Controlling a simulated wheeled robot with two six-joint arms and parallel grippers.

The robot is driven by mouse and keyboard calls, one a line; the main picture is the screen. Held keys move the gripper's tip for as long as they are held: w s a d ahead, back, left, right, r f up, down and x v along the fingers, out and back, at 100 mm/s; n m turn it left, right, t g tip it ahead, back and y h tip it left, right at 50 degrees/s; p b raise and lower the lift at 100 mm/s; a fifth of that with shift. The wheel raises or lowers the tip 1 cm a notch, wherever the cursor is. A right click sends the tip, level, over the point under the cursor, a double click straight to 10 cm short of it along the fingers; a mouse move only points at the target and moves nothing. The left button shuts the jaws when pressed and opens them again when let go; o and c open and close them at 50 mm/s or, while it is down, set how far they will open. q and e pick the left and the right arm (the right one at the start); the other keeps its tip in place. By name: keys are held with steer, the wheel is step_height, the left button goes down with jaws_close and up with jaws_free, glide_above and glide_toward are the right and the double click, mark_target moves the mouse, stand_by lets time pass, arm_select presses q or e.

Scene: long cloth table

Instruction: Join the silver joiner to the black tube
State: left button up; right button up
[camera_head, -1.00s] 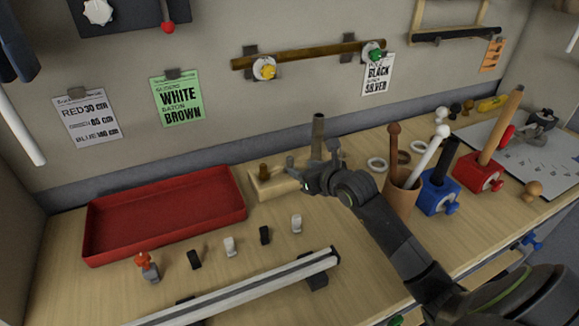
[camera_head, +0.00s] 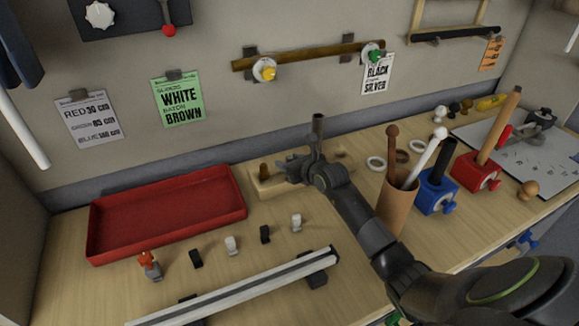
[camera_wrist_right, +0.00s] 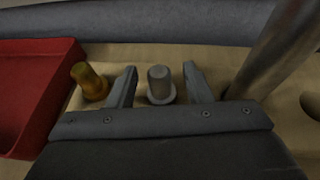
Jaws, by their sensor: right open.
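The silver joiner (camera_wrist_right: 160,84) is a short grey peg standing upright in the wrist view. My right gripper (camera_head: 297,166) is open, with one finger on each side of it and gaps showing. In the head view the gripper hides the joiner. A brass joiner (camera_head: 264,172) stands just left of the gripper in the same light wooden holder (camera_head: 274,187); it also shows in the wrist view (camera_wrist_right: 90,82). The black tube (camera_head: 445,158) stands tilted in the blue clamp block (camera_head: 436,194) at the right. My left gripper is not in view.
A tall grey-brown tube (camera_head: 318,132) stands close behind the right gripper. A red tray (camera_head: 168,215) lies to the left. A brown cup (camera_head: 397,208) with rods stands right of my arm. A red clamp block (camera_head: 476,174) is farther right. Several small clips and a pale rail (camera_head: 240,290) lie in front.

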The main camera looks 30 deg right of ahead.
steer(key=shift+w, duration=0.1)
steer(key=shift+c, duration=0.5)
jaws_close()
